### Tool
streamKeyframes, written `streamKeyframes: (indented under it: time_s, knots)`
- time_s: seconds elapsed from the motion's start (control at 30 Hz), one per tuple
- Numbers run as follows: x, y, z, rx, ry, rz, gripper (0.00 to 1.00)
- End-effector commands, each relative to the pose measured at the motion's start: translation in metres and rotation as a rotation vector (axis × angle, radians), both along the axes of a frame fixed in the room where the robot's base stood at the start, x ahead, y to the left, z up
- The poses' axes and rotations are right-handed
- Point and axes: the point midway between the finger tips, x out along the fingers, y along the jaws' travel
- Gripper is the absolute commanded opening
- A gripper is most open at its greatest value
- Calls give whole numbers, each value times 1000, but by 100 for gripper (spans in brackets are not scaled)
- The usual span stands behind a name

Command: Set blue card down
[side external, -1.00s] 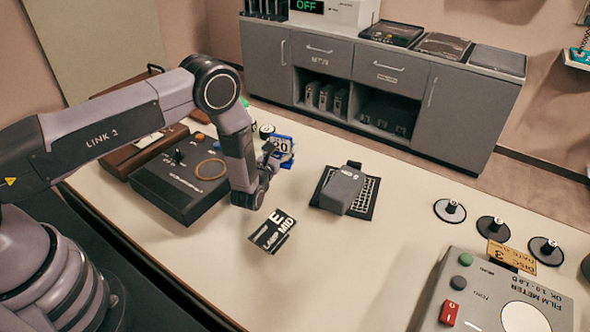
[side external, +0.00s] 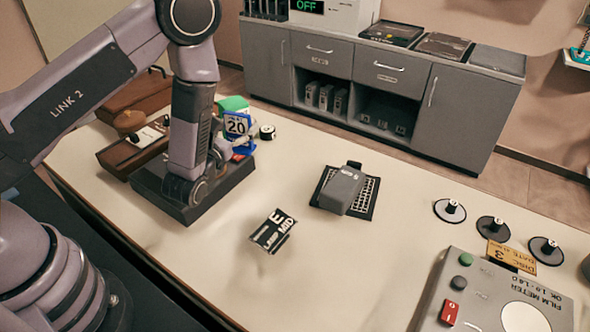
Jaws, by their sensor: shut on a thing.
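The blue card (side external: 237,124) shows the number 20 on a white panel, with blue edges. My gripper (side external: 226,146) is shut on it and holds it above the left half of the table, just right of my lower arm link. The fingertips are small here and partly hidden by the arm and card. I cannot tell whether the card's lower edge touches anything.
A dark control box (side external: 222,194) stands behind and below my arm, largely hidden by it. A green object (side external: 232,103) is behind the card, and a small black round piece (side external: 267,132) is to its right. A black-and-white card (side external: 272,232) and grey device (side external: 342,190) occupy mid-table.

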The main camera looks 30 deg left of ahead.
Motion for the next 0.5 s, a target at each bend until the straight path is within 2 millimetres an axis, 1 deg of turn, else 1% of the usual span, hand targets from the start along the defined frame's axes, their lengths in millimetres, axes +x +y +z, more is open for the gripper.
streamKeyframes:
  time_s: [0.13,0.23,0.3,0.43,0.5]
  knots:
    - [-14,17,24,5,-6,111,27]
    - [-22,29,36,3,-4,195,27]
    - [-26,35,41,0,-4,234,27]
    - [-30,41,43,-2,-1,277,27]
    - [-35,49,44,-1,-2,326,27]
